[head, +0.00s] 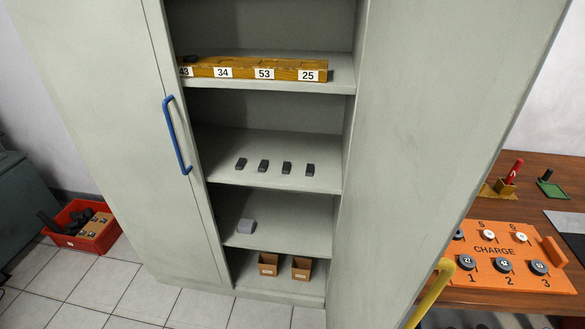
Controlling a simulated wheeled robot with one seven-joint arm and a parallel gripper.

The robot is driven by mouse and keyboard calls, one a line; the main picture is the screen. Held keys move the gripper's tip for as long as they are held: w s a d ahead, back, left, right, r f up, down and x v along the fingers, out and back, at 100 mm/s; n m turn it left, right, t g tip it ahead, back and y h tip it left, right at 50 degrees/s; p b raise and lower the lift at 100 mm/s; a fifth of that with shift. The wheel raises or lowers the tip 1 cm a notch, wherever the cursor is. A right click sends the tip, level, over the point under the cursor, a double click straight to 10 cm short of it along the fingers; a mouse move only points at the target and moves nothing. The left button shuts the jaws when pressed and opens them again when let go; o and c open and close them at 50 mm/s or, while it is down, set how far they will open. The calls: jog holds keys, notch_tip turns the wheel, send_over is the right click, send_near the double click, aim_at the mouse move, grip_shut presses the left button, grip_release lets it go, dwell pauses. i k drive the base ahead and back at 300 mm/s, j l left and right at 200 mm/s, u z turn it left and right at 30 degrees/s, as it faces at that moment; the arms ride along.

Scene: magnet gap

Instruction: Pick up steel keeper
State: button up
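No label marks a steel keeper, so I cannot tell for sure which piece it is. Several small dark grey blocks (263,166) stand in a spaced row on the shelf above (225,145). My gripper is not in view.
The cabinet's left door has a blue handle (176,135); a yellow handle (433,292) is at the right door's edge. A numbered wooden bar (285,64) lies on an upper shelf. Below are two open boxes (268,265). An orange CHARGE board (500,235) lies on the right table.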

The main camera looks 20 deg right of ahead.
aim_at(310, 167)
jog(key=i+j+z, duration=0.2)
jog(key=j, duration=0.65)
jog(key=i+j+z, duration=0.2)
jog(key=j, duration=0.7)
jog(key=j+z, duration=0.2)
jog(key=j, duration=0.7)
jog(key=i+j+z, duration=0.2)
jog(key=i+j, duration=0.15)
jog(key=j, duration=0.3)
jog(key=i+j, duration=0.2)
jog(key=i+j+z, duration=0.15)
jog(key=j, duration=0.3)
jog(key=i+j+z, duration=0.1)
jog(key=j, duration=0.25)
jog(key=i+j, duration=0.15)
jog(key=i, duration=0.45)
